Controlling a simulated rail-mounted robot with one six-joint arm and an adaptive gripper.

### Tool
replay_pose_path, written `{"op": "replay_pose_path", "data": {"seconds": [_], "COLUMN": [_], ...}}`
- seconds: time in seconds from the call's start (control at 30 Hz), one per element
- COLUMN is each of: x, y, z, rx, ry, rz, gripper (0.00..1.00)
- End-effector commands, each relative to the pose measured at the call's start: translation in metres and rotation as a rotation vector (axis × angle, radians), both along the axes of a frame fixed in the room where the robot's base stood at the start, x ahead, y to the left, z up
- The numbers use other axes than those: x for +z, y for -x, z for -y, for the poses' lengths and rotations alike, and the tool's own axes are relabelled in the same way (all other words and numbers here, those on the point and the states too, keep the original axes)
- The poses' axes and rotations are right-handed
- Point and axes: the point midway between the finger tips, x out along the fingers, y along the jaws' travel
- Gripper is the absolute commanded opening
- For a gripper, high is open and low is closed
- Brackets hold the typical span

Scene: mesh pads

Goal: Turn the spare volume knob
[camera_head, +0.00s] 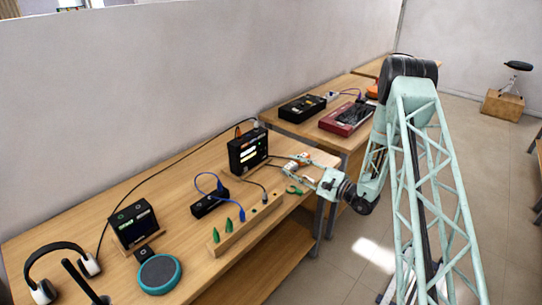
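My gripper (289,176) is at the right end of the near wooden bench (190,178), reaching in from the right. Its pale green fingers look spread apart, and I see nothing held between them. Small orange-and-white (303,158) and green (294,190) parts show close to the fingers; I cannot tell what they are or whether the fingers touch them. I cannot pick out a spare volume knob for certain. A round grey disc with a teal rim (160,273) lies at the front left of the bench, far from my gripper.
A black box with a lit screen (248,151) stands left of my gripper. A wooden strip with green pegs (245,228) runs along the front edge. A black box with a blue cable (209,204), a dark screen unit (134,224) and headphones (62,268) stand further left. Cables cross the bench.

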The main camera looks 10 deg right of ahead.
Motion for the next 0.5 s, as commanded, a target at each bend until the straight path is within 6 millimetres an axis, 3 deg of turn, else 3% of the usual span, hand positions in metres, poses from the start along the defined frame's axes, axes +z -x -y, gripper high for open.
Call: {"op": "replay_pose_path", "data": {"seconds": [0.5], "x": [-0.0001], "y": [-0.0045], "z": [-0.0039], "rx": [0.001], "ry": [0.0], "rz": [0.0], "gripper": [0.28]}}
